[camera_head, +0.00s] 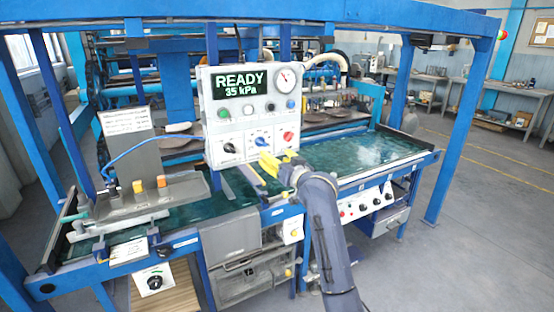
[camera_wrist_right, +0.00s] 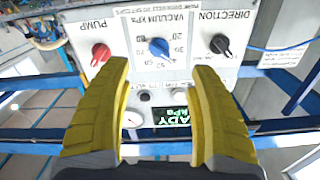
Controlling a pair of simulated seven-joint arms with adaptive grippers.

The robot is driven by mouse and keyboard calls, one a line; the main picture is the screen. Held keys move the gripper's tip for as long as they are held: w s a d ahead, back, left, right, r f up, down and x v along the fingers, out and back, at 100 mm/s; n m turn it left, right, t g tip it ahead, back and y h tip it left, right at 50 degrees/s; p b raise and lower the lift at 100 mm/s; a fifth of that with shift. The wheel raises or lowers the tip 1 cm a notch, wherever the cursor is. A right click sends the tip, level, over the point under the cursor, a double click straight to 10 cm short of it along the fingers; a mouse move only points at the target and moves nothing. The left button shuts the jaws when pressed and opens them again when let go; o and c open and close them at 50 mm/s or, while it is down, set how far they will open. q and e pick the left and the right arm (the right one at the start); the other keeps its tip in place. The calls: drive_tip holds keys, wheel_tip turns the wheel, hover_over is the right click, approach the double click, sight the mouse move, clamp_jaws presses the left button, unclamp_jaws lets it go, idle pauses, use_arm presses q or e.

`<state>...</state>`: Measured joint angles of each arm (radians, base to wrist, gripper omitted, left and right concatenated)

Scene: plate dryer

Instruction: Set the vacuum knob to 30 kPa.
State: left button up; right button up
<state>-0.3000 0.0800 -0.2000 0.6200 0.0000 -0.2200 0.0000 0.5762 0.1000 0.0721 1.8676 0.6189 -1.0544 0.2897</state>
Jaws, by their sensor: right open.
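The blue vacuum knob (camera_head: 262,141) sits in the middle of the lower row on the white control panel (camera_head: 246,155). In the right wrist view the knob (camera_wrist_right: 158,48) shows upside down, under the VACUUM kPa label with a printed scale. The green display (camera_head: 239,85) reads READY 35 kPa. My right gripper (camera_head: 279,163) has yellow fingers and is just below and right of the knob in the head view. In the wrist view the open, empty fingers (camera_wrist_right: 160,70) flank the knob's line, apart from it. My left gripper is not in view.
A black direction knob (camera_head: 229,148) and a red pump knob (camera_head: 288,136) flank the blue one. A round gauge (camera_head: 286,78) and small buttons are above. A green-topped conveyor bed (camera_head: 385,155) lies behind to the right. Blue frame posts surround the machine.

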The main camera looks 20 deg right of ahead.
sight(263, 129)
drive_tip(key=shift+s, duration=0.3)
drive_tip(key=shift+a+r, duration=0.1)
drive_tip(key=shift+a, duration=0.25)
drive_tip(key=c, duration=0.3)
drive_tip(key=shift+w+a+r+m, duration=0.1)
drive_tip(key=shift+w+a+m, duration=0.15)
drive_tip(key=shift+m, duration=0.25)
drive_tip(key=shift+c, duration=1.1)
drive_tip(key=r+m+t+h, duration=0.1)
drive_tip(key=m, duration=0.1)
drive_tip(key=d+r+m+t+h, duration=0.1)
drive_tip(key=m, duration=0.1)
drive_tip(key=w+d+r+m+h, duration=0.1)
drive_tip(key=m, duration=0.1)
drive_tip(key=shift+d+r+t+h, duration=0.2)
drive_tip(key=shift+r+t+h, duration=0.1)
drive_tip(key=shift+t, duration=0.1)
clamp_jaws()
drive_tip(key=shift+m, duration=0.6)
drive_tip(key=x, duration=0.6)
drive_tip(key=r+x, duration=0.1)
drive_tip(key=x, duration=0.3)
drive_tip(key=shift+s+d+r, duration=0.1)
drive_tip(key=shift+d, duration=0.1)
drive_tip(key=shift+s+a+f, duration=0.2)
drive_tip(key=shift+a+f, duration=0.5)
drive_tip(key=shift+f, duration=0.25)
drive_tip(key=shift+a+f, duration=0.55)
drive_tip(key=shift+f, duration=0.15)
